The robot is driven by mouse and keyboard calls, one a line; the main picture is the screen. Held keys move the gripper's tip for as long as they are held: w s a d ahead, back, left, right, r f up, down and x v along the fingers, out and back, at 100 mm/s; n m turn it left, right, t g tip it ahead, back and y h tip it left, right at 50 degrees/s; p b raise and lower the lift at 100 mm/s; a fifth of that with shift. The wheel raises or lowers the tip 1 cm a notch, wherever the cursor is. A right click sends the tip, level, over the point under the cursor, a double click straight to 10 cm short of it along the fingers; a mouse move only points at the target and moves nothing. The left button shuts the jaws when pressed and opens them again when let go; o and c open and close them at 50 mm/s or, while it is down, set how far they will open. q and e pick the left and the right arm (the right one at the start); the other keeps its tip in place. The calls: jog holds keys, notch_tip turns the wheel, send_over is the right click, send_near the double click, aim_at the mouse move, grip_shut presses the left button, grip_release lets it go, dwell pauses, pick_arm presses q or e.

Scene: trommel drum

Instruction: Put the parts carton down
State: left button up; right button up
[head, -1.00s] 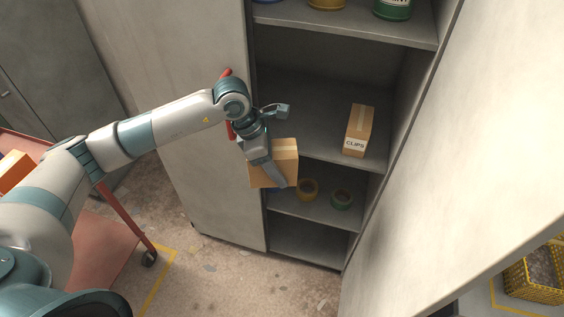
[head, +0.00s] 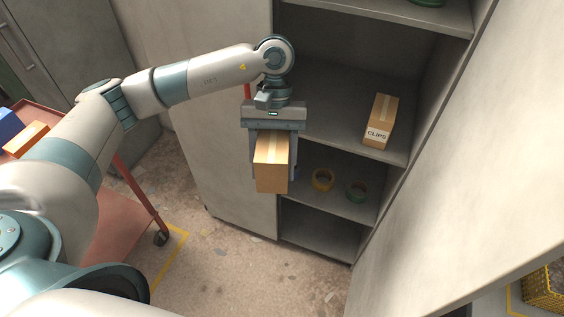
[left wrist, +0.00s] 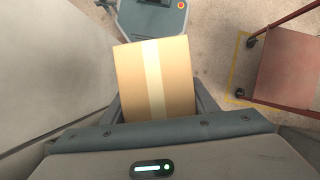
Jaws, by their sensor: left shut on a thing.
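The parts carton (head: 271,165) is a brown box with a pale tape strip. My left gripper (head: 271,172) is shut on it, one finger on each side, and holds it in the air in front of the open cabinet. In the left wrist view the carton (left wrist: 156,80) sits between the fingers with its taped face toward the camera. Any print on the carton's other faces is hidden. My right gripper is not in view.
A carton marked CLIPS (head: 380,121) stands on the cabinet's middle shelf (head: 335,105), with bare shelf left of it. A red cart (head: 105,240) stands at left.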

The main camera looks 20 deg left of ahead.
pick_arm(q)
jog(key=s+m, duration=0.1)
jog(key=m, duration=0.1)
jog(key=s+r+m+y, duration=0.1)
jog(key=shift+a+r+m, duration=0.2)
jog(key=shift+a+m, duration=0.15)
jog(key=shift+m, duration=0.05)
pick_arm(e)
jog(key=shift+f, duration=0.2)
